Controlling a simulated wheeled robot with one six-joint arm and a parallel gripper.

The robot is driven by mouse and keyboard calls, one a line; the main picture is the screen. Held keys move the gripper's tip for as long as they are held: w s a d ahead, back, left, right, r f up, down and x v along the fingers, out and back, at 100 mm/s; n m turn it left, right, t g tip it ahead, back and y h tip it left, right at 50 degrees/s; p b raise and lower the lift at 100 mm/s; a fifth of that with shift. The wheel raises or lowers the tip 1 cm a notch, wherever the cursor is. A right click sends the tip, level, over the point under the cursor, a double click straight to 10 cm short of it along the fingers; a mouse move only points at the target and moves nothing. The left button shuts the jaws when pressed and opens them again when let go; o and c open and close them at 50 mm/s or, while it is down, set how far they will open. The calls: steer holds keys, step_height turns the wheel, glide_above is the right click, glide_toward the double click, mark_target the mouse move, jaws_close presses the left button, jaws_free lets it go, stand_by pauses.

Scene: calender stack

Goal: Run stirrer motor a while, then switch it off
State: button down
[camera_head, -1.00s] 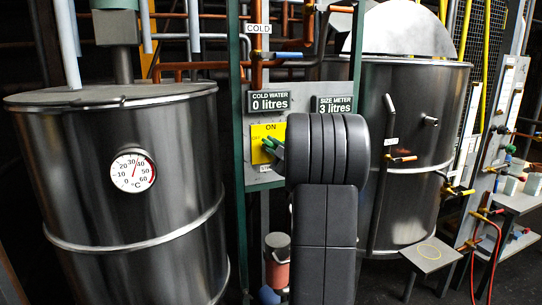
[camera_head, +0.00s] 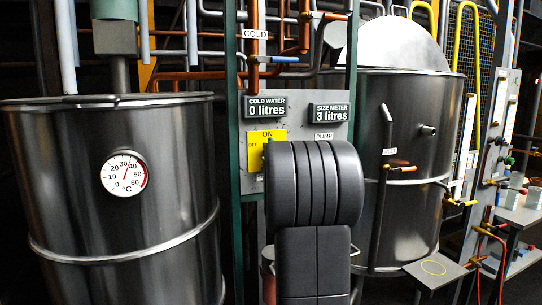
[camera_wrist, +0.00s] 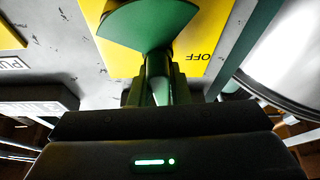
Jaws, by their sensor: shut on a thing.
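The stirrer switch is a yellow plate (camera_head: 262,138) on the grey panel, with ON along its top and OFF at its left in the head view. In the wrist view the plate (camera_wrist: 195,60) appears upside down, with OFF at the right. A green switch handle (camera_wrist: 150,24) stands out from the plate there. My gripper (camera_wrist: 153,92) is shut on the handle's stem, close in front of the plate. In the head view my dark arm hides the gripper and most of the handle. I cannot tell clearly whether the handle points to ON or OFF.
A large steel tank (camera_head: 120,205) with a dial thermometer (camera_head: 124,174) stands at left. Another steel tank (camera_head: 405,130) stands behind at right. Displays read cold water 0 litres (camera_head: 267,106) and size meter 3 litres (camera_head: 331,112). Pipes and a low stand (camera_head: 435,270) are nearby.

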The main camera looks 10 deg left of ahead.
steer(key=shift+f+m+h, duration=0.2)
steer(key=shift+m+h, duration=0.1)
steer(key=shift+m, duration=0.5)
steer(key=shift+m+b, duration=0.3)
steer(key=c, duration=1.4)
jaws_free()
steer(key=shift+d+r, duration=0.1)
steer(key=shift+r, duration=0.05)
steer(key=shift+o, duration=0.2)
steer(key=b+v, duration=0.2)
steer(key=v, duration=1.1)
steer(key=shift+s+f, duration=0.3)
steer(key=shift+f, duration=0.05)
stand_by(3.1)
